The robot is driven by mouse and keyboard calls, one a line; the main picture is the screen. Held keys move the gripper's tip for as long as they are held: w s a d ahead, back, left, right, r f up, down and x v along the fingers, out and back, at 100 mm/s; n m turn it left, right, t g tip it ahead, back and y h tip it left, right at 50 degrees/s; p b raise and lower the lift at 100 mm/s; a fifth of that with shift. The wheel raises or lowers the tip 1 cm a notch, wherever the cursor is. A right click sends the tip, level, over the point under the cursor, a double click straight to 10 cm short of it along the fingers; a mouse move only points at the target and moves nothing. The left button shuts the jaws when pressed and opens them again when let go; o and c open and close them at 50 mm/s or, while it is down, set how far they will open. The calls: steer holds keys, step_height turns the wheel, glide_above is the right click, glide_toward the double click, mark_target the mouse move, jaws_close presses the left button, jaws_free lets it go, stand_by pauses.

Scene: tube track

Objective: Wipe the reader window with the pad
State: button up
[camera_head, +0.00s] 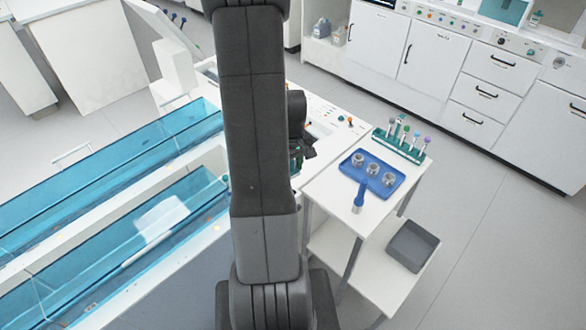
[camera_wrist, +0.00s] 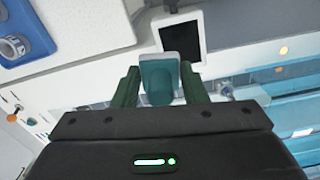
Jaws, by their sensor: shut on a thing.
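My gripper (camera_wrist: 159,72) has green fingers shut on the pad (camera_wrist: 160,88), which is teal with a pale front edge. The pad points away from the palm, toward a white-framed dark rectangular panel (camera_wrist: 182,40) at the top of the wrist view. This panel may be the reader window or a screen; I cannot tell which. The pad's front overlaps the frame's lower left in the picture, and I cannot tell whether it touches. In the head view my arm hides most of the gripper and the reader area.
A blue tray (camera_head: 346,167) with metal cups and a green tube rack (camera_head: 400,146) stand on a white cart at right. A grey bin (camera_head: 412,246) sits on its lower shelf. Long blue transparent track covers (camera_head: 110,165) run at left. Open floor lies right of the cart.

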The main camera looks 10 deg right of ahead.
steer(key=shift+r+p, duration=0.65)
steer(key=shift+r, duration=0.7)
steer(key=shift+f, duration=0.1)
